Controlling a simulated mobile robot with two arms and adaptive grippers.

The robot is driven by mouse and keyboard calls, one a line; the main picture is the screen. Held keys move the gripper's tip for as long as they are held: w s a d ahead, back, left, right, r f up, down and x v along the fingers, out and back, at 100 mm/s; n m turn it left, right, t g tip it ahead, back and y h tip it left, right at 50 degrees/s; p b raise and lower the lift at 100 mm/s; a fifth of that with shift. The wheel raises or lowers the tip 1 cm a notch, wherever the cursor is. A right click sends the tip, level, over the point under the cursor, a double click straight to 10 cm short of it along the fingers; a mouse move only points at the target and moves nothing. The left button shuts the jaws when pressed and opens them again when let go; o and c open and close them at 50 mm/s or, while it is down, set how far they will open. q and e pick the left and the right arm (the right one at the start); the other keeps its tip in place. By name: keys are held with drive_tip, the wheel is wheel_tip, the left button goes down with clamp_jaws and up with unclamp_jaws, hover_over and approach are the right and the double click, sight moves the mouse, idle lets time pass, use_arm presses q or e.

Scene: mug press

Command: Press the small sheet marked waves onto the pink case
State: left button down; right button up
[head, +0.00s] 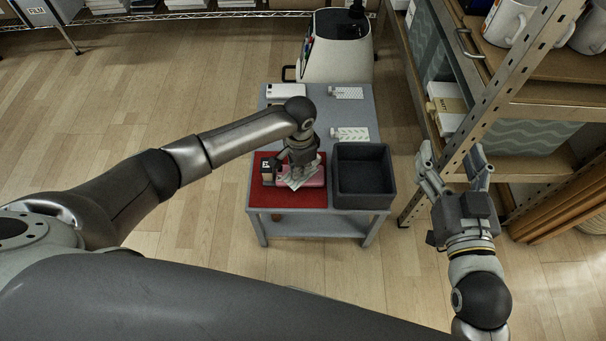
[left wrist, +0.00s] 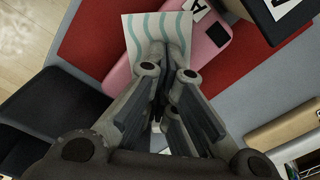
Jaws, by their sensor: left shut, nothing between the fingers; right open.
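The pink case (head: 317,177) lies on the red mat (head: 288,201) on the small grey table. The white sheet with teal waves (left wrist: 172,27) lies over part of the pink case (left wrist: 206,46) and sticks out past one side of it. My left gripper (head: 298,170) is shut and empty, pointing down with its fingertips at the sheet. Its fingers (left wrist: 162,58) hide part of the sheet and case in the left wrist view; I cannot tell whether they touch. My right gripper (head: 452,164) is open and empty, to the right of the table.
A dark open bin (head: 363,198) stands right of the mat. A dark block (head: 267,168) with a white label stands at the mat's left. Shelving (head: 485,110) rises near my right gripper.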

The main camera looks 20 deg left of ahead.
use_arm(q)
drive_tip(key=shift+s+f, duration=0.15)
drive_tip(key=shift+f, duration=0.05)
use_arm(e)
drive_tip(key=shift+d+f+g, duration=0.1)
drive_tip(key=shift+f+g, duration=0.2)
drive_tip(key=shift+f, duration=0.15)
idle(1.1)
